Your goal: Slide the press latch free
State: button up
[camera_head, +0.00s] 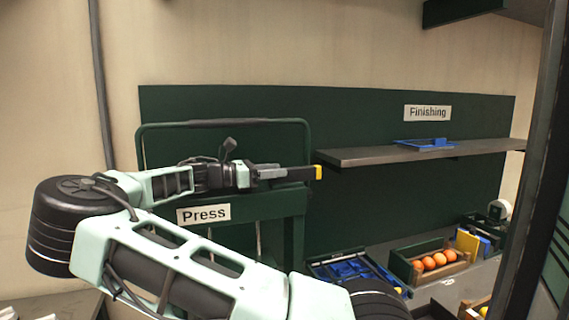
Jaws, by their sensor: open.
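The press (293,215) is a dark green frame with a white "Press" label, left of centre in the head view. My gripper (283,172) reaches from the left across the press's upper part, pointing right, its grey fingers open. A dark bar with a yellow end (318,173) extends just beyond the fingers at the frame's right post. It looks like the press latch, but I cannot tell for sure, nor whether the fingers touch it. My arm hides much of the press's lower front.
A grey shelf (350,157) under the "Finishing" sign holds a blue tray (425,143), right of the press. Below are a blue-lined bin (352,270), a wooden crate (456,268) with several oranges, and a yellow item (467,242). A dark post (535,170) stands at right.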

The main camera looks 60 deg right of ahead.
jog(key=shift+p+x, duration=0.45)
jog(key=shift+x, duration=1.15)
grip_shut()
jog(key=p+v, duration=0.2)
jog(key=v, duration=0.3)
jog(key=shift+r+p, duration=0.1)
jog(key=shift+p, duration=0.3)
jog(key=shift+w, duration=0.1)
grip_release()
jog(key=shift+w+a, duration=0.1)
jog(key=shift+a, duration=0.1)
